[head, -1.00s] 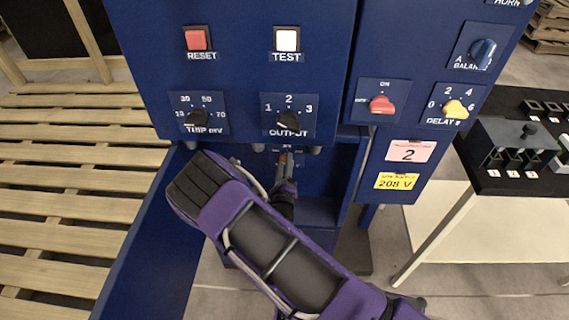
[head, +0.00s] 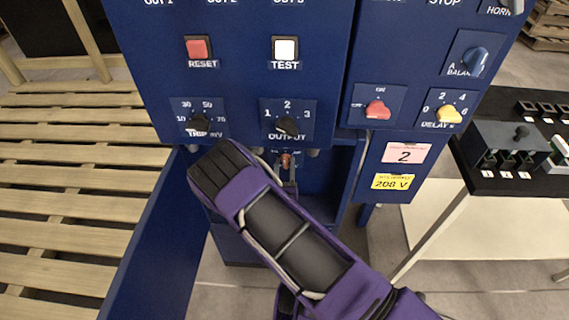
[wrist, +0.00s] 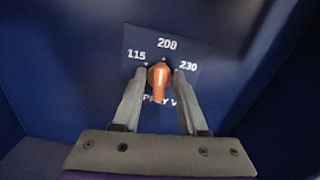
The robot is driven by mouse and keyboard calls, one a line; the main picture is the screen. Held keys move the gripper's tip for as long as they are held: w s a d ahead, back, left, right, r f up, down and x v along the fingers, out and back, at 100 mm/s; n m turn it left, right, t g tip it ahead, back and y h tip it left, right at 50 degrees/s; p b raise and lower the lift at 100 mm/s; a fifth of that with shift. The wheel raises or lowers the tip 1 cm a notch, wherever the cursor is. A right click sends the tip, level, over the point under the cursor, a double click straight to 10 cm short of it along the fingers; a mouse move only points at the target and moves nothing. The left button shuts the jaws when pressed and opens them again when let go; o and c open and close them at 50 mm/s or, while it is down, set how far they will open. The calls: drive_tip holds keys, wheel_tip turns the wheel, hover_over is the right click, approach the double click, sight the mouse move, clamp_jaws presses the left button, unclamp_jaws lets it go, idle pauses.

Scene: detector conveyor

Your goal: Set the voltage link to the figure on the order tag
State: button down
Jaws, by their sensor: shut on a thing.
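The voltage link is an orange selector knob (wrist: 158,76) on a dark blue plate marked 115, 208 and 230. Its narrow end points roughly up, about toward the 208 mark. My gripper (wrist: 159,77) has one finger on each side of the knob and is shut on it. In the head view, the knob (head: 286,159) sits inside the open bay below the panel, with my gripper (head: 288,172) at it. The yellow order tag (head: 393,182) on the right of the cabinet reads 208 V.
The panel above has TRIP (head: 199,122) and OUTPUT (head: 287,124) knobs close over the bay. A red switch (head: 377,110) and yellow DELAY knob (head: 449,113) are to the right. Bay walls enclose my gripper. A black-topped table (head: 500,185) stands further right.

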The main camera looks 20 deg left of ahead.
drive_tip(key=shift+f+m, duration=0.1)
drive_tip(key=shift+m, duration=0.5)
drive_tip(key=c, duration=0.8)
unclamp_jaws()
drive_tip(key=shift+s, duration=0.1)
drive_tip(key=p+v, duration=0.1)
drive_tip(key=v, duration=1.6)
drive_tip(key=shift+s+d, duration=0.15)
drive_tip(key=shift+d, duration=0.05)
